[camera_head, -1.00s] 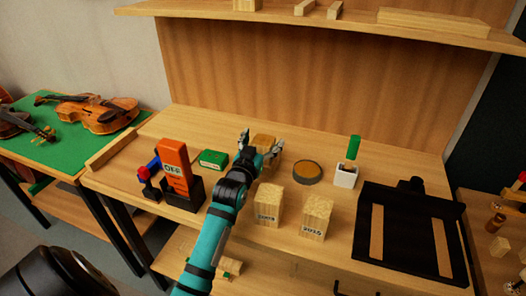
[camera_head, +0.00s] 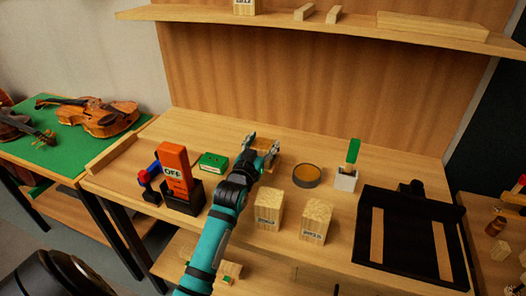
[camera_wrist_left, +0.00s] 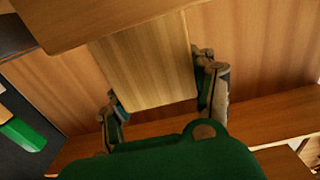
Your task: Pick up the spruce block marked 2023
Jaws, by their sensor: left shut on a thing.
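My left gripper (camera_head: 264,147) is shut on a pale wooden block (camera_head: 266,142) at the back middle of the bench. In the left wrist view the block (camera_wrist_left: 150,65) fills the space between the two fingers (camera_wrist_left: 165,100). No number shows on its visible faces, and the arm hides part of it in the head view. I cannot tell whether it is off the bench. Two similar spruce blocks stand nearer: one (camera_head: 269,208) with a label too small to read surely, the other (camera_head: 315,219) with a label like 2015. My right gripper is not in view.
An orange OFF-marked tool (camera_head: 175,165), a green box (camera_head: 213,162), a round tin (camera_head: 306,176), a white cup (camera_head: 346,180) with a green-handled thing, and a black frame (camera_head: 412,230) stand on the bench. A shelf (camera_head: 350,32) overhangs at the back.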

